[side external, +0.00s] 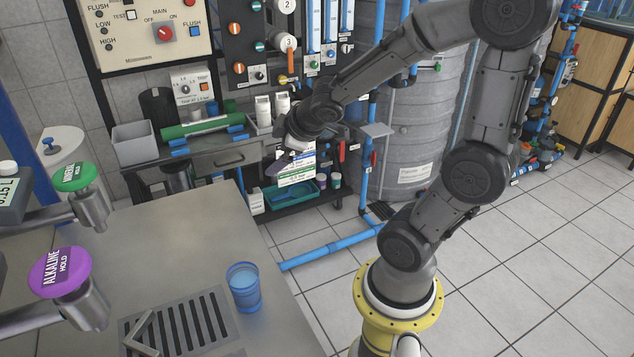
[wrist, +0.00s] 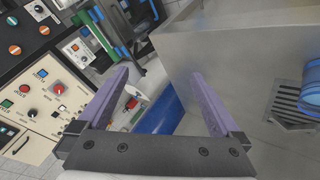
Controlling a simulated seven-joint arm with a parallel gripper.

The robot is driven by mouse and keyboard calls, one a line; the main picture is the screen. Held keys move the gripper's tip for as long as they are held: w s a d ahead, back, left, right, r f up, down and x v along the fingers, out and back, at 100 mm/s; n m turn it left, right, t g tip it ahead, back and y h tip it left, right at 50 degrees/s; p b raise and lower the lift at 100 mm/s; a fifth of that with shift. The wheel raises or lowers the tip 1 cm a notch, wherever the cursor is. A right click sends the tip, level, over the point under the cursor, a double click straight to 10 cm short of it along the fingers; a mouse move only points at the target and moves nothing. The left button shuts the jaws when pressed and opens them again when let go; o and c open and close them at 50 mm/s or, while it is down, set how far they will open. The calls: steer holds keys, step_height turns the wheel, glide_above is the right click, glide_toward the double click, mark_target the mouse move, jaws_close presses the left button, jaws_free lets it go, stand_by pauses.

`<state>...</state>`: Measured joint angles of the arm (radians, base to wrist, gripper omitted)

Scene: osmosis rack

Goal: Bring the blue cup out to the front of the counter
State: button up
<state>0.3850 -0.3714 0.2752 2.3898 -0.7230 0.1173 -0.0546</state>
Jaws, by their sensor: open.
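The blue cup (side external: 244,288) is translucent and stands upright on the grey metal counter (side external: 190,235), beside the drain grate. In the wrist view the cup (wrist: 309,88) shows at the right edge, partly cut off. My gripper (side external: 283,160) is in the air beyond the counter's far right corner, well apart from the cup. In the wrist view its two purple fingers (wrist: 158,85) are spread wide with nothing between them.
A slotted drain grate (side external: 180,322) with a small metal bar on it lies left of the cup. Purple (side external: 60,272) and green (side external: 75,177) capped taps reach over the counter's left side. A control panel (side external: 150,35) and a shelf with a green cylinder (side external: 203,126) stand behind.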

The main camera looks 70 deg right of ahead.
steer(key=s+a+r+m+g+y, duration=0.2)
steer(key=s+a+r+m+y, duration=0.2)
steer(key=s+a, duration=0.9)
steer(key=shift+s+a, duration=0.35)
steer(key=shift+a, duration=0.25)
steer(key=shift+r, duration=0.15)
